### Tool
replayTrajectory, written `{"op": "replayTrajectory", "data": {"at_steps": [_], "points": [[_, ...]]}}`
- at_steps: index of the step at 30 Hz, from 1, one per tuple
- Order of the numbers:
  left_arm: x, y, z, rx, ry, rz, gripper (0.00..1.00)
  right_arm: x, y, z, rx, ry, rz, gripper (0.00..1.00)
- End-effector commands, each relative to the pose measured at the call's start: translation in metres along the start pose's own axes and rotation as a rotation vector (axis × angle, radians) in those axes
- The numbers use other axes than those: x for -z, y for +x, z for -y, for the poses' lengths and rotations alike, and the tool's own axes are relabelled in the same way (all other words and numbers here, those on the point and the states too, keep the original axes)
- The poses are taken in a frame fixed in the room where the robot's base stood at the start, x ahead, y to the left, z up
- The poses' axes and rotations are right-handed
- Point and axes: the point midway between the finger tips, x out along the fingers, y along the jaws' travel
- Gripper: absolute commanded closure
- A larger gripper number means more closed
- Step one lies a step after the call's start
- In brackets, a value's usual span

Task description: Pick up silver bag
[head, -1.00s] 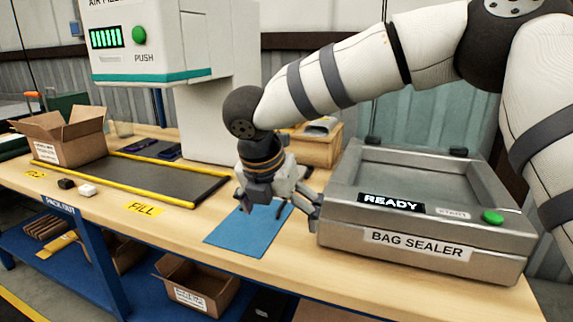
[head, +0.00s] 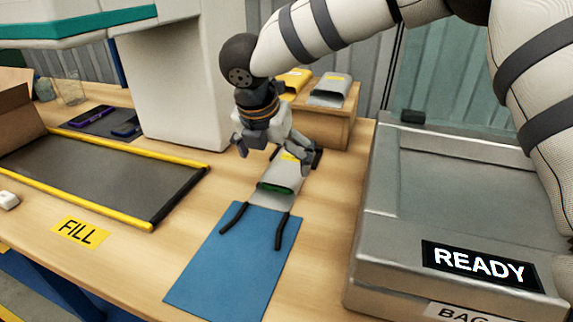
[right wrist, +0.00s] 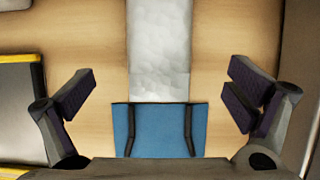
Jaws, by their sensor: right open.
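A silver bag (head: 283,174) lies on the table just behind the blue mat (head: 232,270), with a green patch and a small yellow label on it. My right gripper (head: 278,156) is above the bag, pointing down, and hides its far part. In the right wrist view the silver bag (right wrist: 160,50) lies between the widely spread fingers of the right gripper (right wrist: 160,100), apart from both. The gripper is open and empty. A second silver bag (head: 331,86) lies on a wooden stand at the back. My left gripper is not in view.
The bag sealer (head: 440,200) stands close on the right. The yellow-edged fill tray (head: 110,170) is on the left.

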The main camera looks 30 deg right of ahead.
Motion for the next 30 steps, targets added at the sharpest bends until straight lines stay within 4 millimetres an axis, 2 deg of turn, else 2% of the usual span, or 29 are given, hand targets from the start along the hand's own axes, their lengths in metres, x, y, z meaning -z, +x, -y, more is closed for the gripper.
{"op": "replayTrajectory", "data": {"at_steps": [1, 8, 13, 19, 20, 26, 30], "points": [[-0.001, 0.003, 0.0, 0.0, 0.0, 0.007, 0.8, 0.001, 0.011, 0.0, 0.005, 0.0, -0.003, 0.02], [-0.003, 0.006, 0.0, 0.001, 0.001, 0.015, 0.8, -0.002, 0.034, 0.001, 0.003, 0.001, -0.002, 0.02], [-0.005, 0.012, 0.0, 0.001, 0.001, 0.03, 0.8, -0.003, 0.067, 0.0, 0.004, 0.0, -0.002, 0.02], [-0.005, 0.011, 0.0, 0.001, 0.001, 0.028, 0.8, -0.005, 0.068, 0.0, -0.001, 0.001, 0.002, 0.02], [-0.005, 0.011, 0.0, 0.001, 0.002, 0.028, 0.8, -0.005, 0.068, 0.0, -0.001, 0.001, 0.002, 0.04], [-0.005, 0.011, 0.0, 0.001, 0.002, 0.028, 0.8, -0.005, 0.068, 0.0, -0.001, 0.001, 0.002, 0.49], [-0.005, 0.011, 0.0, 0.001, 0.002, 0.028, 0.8, -0.005, 0.068, 0.0, -0.001, 0.001, 0.002, 0.52]]}}
